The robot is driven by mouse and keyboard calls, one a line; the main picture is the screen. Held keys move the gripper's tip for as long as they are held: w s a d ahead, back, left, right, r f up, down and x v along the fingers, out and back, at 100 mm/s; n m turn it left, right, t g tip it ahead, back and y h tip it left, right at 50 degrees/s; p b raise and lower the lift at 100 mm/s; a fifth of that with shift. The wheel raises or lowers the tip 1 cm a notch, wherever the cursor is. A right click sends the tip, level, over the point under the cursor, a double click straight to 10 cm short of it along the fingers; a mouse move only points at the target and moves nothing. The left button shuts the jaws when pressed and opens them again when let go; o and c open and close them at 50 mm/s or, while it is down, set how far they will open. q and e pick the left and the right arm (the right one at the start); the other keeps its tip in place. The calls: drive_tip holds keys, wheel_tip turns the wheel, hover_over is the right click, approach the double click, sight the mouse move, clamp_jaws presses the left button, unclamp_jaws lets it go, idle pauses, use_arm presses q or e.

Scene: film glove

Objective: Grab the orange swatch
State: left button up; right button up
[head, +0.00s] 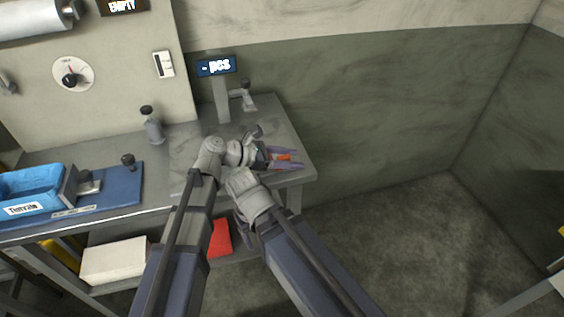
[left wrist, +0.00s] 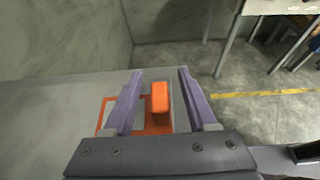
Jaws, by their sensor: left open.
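The orange swatch (left wrist: 160,97) is a small upright block in the left wrist view. It stands between the two purple fingers of my left gripper (left wrist: 161,71), nearer the right finger, with gaps visible on both sides. In the head view, the swatch (head: 284,157) shows as a small orange patch between the fingers of my left gripper (head: 298,158), over the right end of the grey bench. The gripper is open. My right gripper cannot be made out in either view.
A display stand (head: 222,100) and small grey bottle (head: 248,100) stand behind. A blue bin (head: 35,187) is far left. Open floor lies beyond the bench's right edge.

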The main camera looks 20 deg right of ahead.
use_arm(q)
drive_tip(key=shift+w+d+f, duration=0.1)
drive_tip(key=shift+d+f, duration=0.2)
drive_tip(key=shift+d, duration=0.3)
drive_tip(key=shift+c, duration=0.3)
clamp_jaws()
